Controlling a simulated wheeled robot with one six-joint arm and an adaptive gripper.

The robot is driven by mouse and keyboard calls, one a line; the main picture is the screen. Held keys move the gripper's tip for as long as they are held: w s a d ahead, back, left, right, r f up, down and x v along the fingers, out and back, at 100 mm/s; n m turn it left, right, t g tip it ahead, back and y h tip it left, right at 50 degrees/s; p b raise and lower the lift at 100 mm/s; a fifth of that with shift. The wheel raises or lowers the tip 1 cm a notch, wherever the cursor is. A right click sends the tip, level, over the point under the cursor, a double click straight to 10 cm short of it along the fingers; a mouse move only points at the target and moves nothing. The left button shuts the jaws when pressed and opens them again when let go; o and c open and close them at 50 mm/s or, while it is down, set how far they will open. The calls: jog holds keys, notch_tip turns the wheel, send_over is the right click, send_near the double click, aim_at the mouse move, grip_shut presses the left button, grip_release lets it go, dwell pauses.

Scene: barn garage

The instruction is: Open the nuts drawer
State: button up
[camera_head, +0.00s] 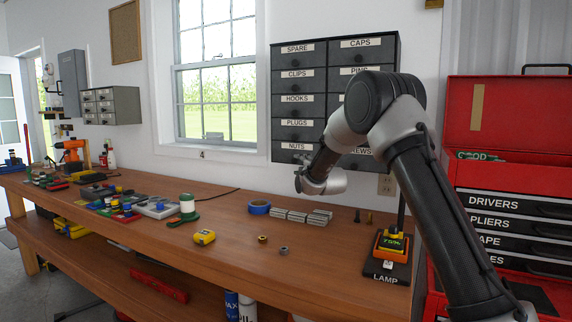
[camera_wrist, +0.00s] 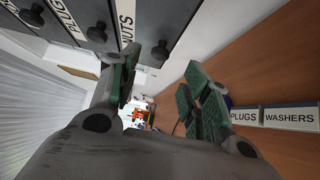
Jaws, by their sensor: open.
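The nuts drawer (camera_head: 291,146) is the bottom drawer in the left column of a dark wall cabinet, and it looks closed. In the wrist view, its NUTS label (camera_wrist: 127,22) and its dark round knob (camera_wrist: 161,51) show at the top. My gripper (camera_head: 300,178) is just below the cabinet in the head view. In the wrist view my gripper (camera_wrist: 161,70) is open, with nothing between its green-padded fingers. The knob appears beyond the gap between the fingertips, apart from them.
The dark cabinet (camera_head: 333,43) has other labelled drawers above and beside. Below is the wooden workbench (camera_head: 225,240) with small labelled boxes (camera_head: 297,216), blue tape (camera_head: 259,207) and a lamp base (camera_head: 386,272). A red tool chest (camera_head: 505,110) stands at the right.

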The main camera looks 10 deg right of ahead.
aim_at(295, 161)
jog(key=w, duration=0.4)
jog(key=w+a, duration=0.1)
jog(key=w, duration=0.1)
jog(key=shift+w, duration=0.35)
grip_shut()
